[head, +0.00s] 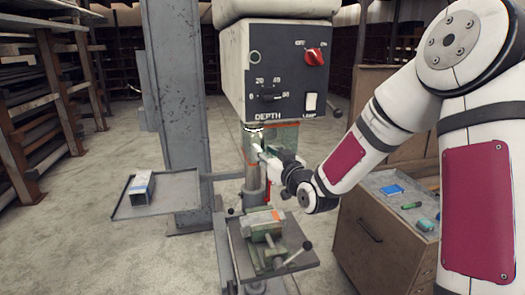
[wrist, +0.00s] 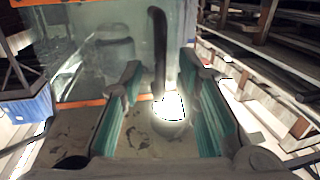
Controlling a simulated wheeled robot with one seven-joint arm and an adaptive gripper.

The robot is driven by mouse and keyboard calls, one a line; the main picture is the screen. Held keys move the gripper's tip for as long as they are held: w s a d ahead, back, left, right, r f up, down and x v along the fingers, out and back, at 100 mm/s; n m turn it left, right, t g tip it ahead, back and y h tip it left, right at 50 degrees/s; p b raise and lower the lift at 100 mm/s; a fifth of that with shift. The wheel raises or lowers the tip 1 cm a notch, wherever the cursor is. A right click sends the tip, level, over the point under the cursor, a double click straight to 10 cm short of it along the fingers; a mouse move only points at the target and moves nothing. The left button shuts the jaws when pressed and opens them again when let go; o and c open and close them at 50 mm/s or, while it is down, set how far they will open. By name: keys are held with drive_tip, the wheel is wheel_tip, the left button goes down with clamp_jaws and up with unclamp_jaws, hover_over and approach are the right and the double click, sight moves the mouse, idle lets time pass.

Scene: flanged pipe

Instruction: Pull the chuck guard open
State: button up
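The chuck guard (head: 287,138) is a clear, greenish pane with orange edging, hanging below the drill press head. In the wrist view the guard's pane (wrist: 85,60) fills the upper left, with orange strips at its top and bottom. A dark upright bar (wrist: 158,45), which looks like the guard's handle, stands near its right side. My gripper (head: 260,153) is at the front of the guard and hides part of it. In the wrist view my gripper (wrist: 158,72) has its teal-padded fingers apart, with the bar in the gap between them. I cannot see either finger touching the bar.
Below is a vise (head: 265,228) on the drill table (head: 233,262). A grey side tray (head: 185,190) with a small box is left. A wooden cabinet (head: 365,250) with small items stands right. Racks (head: 40,100) line the left. Open floor lies at lower left.

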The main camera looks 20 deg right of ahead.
drive_tip(key=shift+w+a, duration=0.15)
drive_tip(key=shift+w, duration=0.45)
drive_tip(key=shift+w+a, duration=0.15)
drive_tip(key=shift+w, duration=0.45)
clamp_jaws()
